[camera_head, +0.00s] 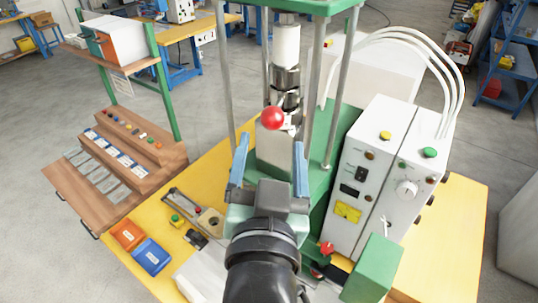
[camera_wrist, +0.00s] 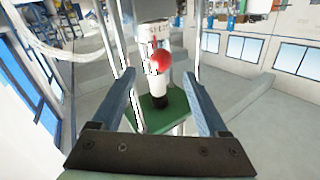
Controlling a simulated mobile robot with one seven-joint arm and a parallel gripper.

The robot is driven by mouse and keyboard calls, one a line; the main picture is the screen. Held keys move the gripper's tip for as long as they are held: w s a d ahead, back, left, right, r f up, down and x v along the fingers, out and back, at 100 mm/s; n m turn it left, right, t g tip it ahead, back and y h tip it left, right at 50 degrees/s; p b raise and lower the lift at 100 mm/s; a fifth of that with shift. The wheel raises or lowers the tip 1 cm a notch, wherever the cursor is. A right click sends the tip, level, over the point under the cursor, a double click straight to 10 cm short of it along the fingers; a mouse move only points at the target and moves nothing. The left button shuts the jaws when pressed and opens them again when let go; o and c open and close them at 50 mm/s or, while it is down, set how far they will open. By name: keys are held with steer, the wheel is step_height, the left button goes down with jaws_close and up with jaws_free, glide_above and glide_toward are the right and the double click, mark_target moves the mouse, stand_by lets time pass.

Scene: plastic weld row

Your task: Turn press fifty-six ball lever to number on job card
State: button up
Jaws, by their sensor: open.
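A red ball (camera_head: 273,118), the lever's knob, sits in front of the press column (camera_head: 286,75) between green-framed steel posts. The ball also shows in the wrist view (camera_wrist: 161,60), near the middle above a green plate (camera_wrist: 158,108). My gripper (camera_head: 270,155) is open and empty, with its two blue fingers apart. In the head view the ball appears just beyond the fingertips and between them. In the wrist view it lies between the fingers, touching neither. The lever's arm is mostly hidden behind the ball. I cannot make out a readable number on any card.
A white control box (camera_head: 378,175) with buttons and a knob stands right of the press. A wooden rack (camera_head: 125,135) with cards is at the left. Orange (camera_head: 128,234) and blue (camera_head: 152,256) bins lie on the yellow table (camera_head: 455,225). Steel posts (camera_head: 315,95) flank the ball.

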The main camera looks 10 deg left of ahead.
steer(key=shift+s+d+p, duration=0.15)
steer(key=shift+s+p, duration=2.15)
steer(key=shift+p, duration=0.1)
